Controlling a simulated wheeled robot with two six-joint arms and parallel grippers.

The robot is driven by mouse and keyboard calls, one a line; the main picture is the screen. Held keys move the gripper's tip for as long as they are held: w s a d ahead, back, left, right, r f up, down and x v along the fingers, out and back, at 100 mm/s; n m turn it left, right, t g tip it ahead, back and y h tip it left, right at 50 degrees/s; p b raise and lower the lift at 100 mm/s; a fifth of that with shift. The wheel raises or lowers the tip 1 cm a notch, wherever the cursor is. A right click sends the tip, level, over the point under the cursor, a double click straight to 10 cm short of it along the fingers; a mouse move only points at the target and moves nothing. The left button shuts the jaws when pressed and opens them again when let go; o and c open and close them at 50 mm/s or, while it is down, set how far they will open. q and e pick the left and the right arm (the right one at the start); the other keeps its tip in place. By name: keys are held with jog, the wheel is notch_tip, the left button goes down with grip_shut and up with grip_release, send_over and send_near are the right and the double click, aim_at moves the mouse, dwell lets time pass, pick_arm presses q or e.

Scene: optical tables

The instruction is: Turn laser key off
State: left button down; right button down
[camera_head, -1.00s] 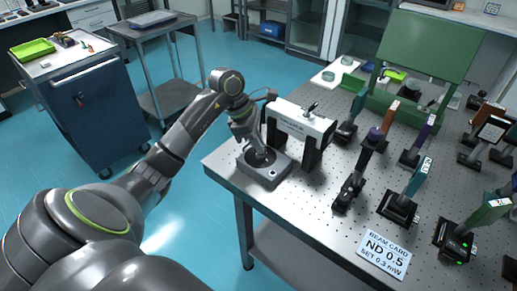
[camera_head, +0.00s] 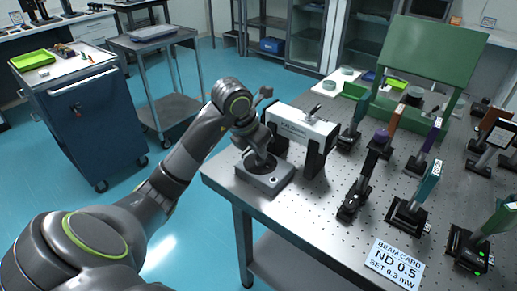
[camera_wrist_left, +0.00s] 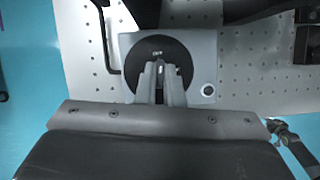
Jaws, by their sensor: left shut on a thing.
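The laser key box (camera_head: 270,180) is a grey box at the near left corner of the optical table. In the left wrist view the box (camera_wrist_left: 203,48) shows a round black dial (camera_wrist_left: 142,52) with a small white mark and a light round button (camera_wrist_left: 208,90) to its right. My left gripper (camera_head: 259,160) points down onto the dial. In the left wrist view its fingers (camera_wrist_left: 161,72) are close together over the dial's middle, shut on the key, which they mostly hide. My right gripper is not in view.
A white laser head (camera_head: 300,125) on black posts stands right behind the box. Several optic mounts (camera_head: 352,200) and a beam card (camera_head: 394,264) stand or lie to the right. A blue cabinet (camera_head: 75,120) and a grey cart (camera_head: 165,80) are at the left.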

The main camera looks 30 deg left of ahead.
pick_arm(q)
jog(key=shift+r+n+y+p, duration=0.1)
jog(key=shift+n+y+p, duration=0.2)
jog(key=shift+n+p, duration=0.35)
jog(key=shift+n, duration=0.35)
jog(key=c, duration=1.6)
grip_release()
jog(key=shift+o, duration=0.2)
jog(key=p+v, duration=1.5)
jog(key=v, duration=0.2)
jog(key=shift+s+p, duration=0.25)
jog(key=shift+p, duration=0.05)
jog(key=shift+d, duration=0.1)
